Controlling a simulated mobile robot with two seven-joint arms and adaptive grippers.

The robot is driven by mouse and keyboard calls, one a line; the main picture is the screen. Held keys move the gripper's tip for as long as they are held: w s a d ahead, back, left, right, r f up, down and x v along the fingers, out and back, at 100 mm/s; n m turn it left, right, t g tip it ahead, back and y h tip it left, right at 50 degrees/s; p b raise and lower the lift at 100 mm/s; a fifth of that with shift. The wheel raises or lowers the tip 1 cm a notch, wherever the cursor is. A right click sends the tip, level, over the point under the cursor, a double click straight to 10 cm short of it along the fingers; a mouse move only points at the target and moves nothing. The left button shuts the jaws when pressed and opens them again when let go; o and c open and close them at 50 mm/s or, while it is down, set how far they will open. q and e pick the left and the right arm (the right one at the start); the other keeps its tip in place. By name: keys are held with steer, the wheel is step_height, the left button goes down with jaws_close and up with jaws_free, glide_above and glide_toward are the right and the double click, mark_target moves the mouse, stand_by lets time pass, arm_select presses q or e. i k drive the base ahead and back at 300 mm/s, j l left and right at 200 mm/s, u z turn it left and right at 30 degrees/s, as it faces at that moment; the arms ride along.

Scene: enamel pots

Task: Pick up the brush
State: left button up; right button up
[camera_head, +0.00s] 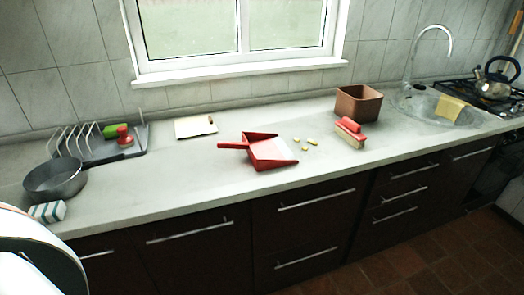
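The brush (351,130) lies on the light countertop (210,187), right of the middle. It has a red handle on top and a pale bristle block along its lower side. It rests in front of the brown square bin (358,103), close to it; I cannot tell if they touch. The red dustpan (268,151) lies to the left of the brush, with a few small yellow crumbs (312,141) between them. Neither of my grippers is in view.
A dish rack (104,150), grey pan (55,179) and striped sponge (47,211) are at the left. A white board (195,127) lies at the back. A sink (428,108) and kettle (494,80) are at the right. Counter in front of the brush is clear.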

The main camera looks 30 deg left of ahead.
mark_target(346, 129)
steer(key=i+l+u, duration=0.15)
steer(key=i+u, duration=0.25)
steer(key=i+l+u, duration=0.2)
steer(key=u, duration=0.15)
steer(key=i+l+u, duration=0.55)
steer(key=u, duration=0.2)
steer(key=k+l+u, duration=0.15)
steer(key=l, duration=0.2)
steer(key=l+u, duration=0.15)
steer(key=l, duration=0.2)
steer(key=k+l+u, duration=0.15)
steer(key=l, duration=0.15)
steer(key=k+l+u, duration=0.2)
steer(key=l, duration=0.15)
steer(key=i, duration=0.05)
